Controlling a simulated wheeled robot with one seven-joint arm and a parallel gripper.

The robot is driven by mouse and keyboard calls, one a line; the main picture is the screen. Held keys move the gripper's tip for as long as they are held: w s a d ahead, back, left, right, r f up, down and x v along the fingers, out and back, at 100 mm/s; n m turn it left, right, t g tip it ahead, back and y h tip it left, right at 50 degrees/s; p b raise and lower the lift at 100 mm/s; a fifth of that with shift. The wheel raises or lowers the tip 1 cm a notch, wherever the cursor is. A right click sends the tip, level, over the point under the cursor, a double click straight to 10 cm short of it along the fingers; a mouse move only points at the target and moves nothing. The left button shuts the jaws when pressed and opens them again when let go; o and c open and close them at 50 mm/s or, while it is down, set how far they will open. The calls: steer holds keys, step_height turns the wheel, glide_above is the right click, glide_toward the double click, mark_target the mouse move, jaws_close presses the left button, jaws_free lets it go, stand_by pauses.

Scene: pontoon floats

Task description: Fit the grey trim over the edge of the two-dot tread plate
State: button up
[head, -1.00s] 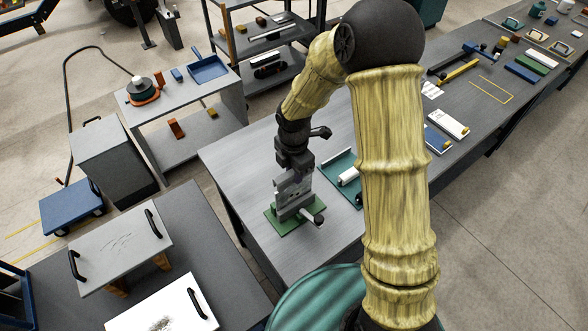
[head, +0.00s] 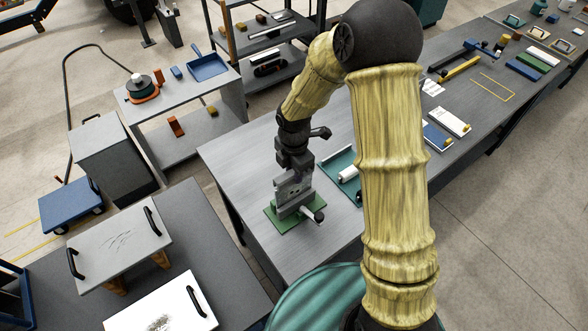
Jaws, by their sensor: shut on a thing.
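My gripper (head: 294,171) is shut at the top of a small grey piece, which I take to be the grey trim; the fingers hide most of it. Directly below, an upright grey plate (head: 291,191) stands in a grey clamp (head: 296,211) on a green base (head: 280,225) on the long bench. It appears to be the tread plate, but its dots are too small to tell. The gripper is right over the plate's upper edge. Trim and plate overlap in the picture, and I cannot tell whether the trim sits around the edge.
The clamp's handle (head: 317,216) sticks out to the right. A teal tray (head: 341,167) with a white roller lies close on the right. The bench (head: 240,160) is clear left of the clamp. A scratched grey board (head: 120,245) with black handles stands lower left.

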steer(key=shift+f+b, duration=0.7)
steer(key=shift+f, duration=0.55)
steer(key=o, duration=1.1)
steer(key=shift+c, duration=0.2)
steer(key=shift+r, duration=0.15)
step_height(320, 180, up, 17)
steer(key=b, duration=0.1)
steer(key=shift+b, duration=0.35)
steer(key=shift+r, duration=0.1)
